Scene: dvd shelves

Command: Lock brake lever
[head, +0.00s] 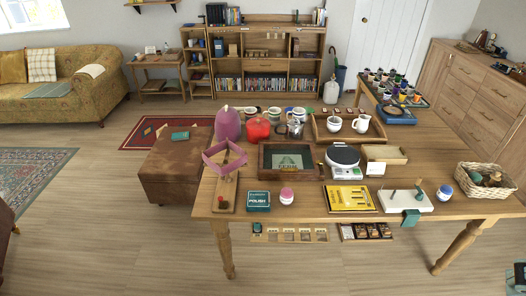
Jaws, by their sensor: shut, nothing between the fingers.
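I cannot pick out a brake lever for certain at this size. A wooden stand (226,188) with upright parts, a pink band (212,160) and a small red knob (221,199) stands at the table's left end. A white board (397,201) with small upright pieces lies near the front right edge, with a teal block (411,218) at its front. Whether either carries the lever is too small to tell. I cannot make out my gripper in the head view.
The wooden table (310,205) is crowded: a framed tray (265,161), a scale (343,160), a yellow case (349,198), a polish tin (258,201), a basket (486,180). A brown ottoman (175,168) stands left.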

